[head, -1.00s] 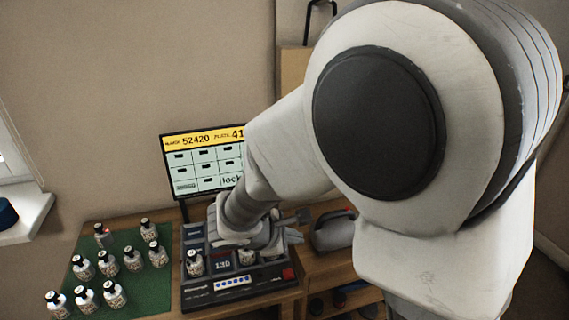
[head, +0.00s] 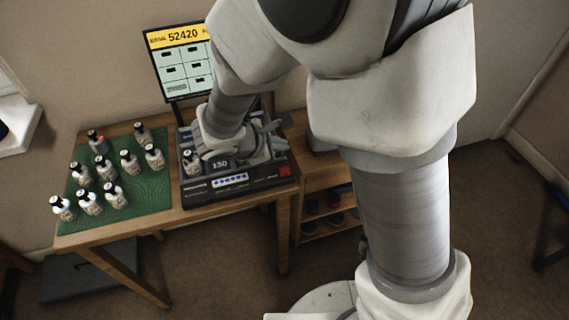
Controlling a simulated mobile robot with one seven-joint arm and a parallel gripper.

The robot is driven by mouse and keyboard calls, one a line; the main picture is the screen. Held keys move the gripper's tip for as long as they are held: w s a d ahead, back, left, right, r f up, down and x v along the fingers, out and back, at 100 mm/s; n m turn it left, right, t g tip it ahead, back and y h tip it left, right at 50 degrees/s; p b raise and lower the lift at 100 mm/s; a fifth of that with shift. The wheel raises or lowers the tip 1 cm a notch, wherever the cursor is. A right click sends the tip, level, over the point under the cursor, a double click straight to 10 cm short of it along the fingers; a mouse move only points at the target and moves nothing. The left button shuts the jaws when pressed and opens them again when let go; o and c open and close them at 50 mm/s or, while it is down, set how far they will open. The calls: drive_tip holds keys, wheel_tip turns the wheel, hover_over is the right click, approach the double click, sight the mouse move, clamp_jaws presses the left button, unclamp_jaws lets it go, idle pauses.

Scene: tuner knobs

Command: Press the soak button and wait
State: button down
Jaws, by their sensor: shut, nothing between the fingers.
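The dark device (head: 210,198) stands on the wooden table. It has a small lit display (head: 220,164) that seems to read 150, a strip of small buttons (head: 230,181) and a red button (head: 284,171) at its front right corner. No soak label is legible. My gripper (head: 262,150) is low over the back right part of the device, behind the strip and left of the red button. Its fingers are shut and hold nothing. The wrist hides much of the device's back, and I cannot tell whether the fingertips touch it.
A screen (head: 183,66) reading 52420 stands behind the device, partly hidden by my arm. Several white bottles with black caps (head: 115,195) stand on a green mat (head: 150,190) at the left. A wooden shelf (head: 315,215) stands at the right.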

sight(281, 173)
drive_tip(key=shift+f+b, duration=2.2)
drive_tip(key=shift+f, duration=0.8)
drive_tip(key=shift+f, duration=0.1)
drive_tip(key=shift+f+b, duration=0.3)
drive_tip(key=shift+b, duration=0.25)
drive_tip(key=shift+f+b, duration=0.6)
drive_tip(key=shift+r, duration=0.1)
drive_tip(key=shift+r+p, duration=0.7)
drive_tip(key=shift+r, duration=0.2)
drive_tip(key=shift+r, duration=0.1)
wheel_tip(281, 173, up, 5)
drive_tip(key=p, duration=0.3)
drive_tip(key=shift+p, duration=0.4)
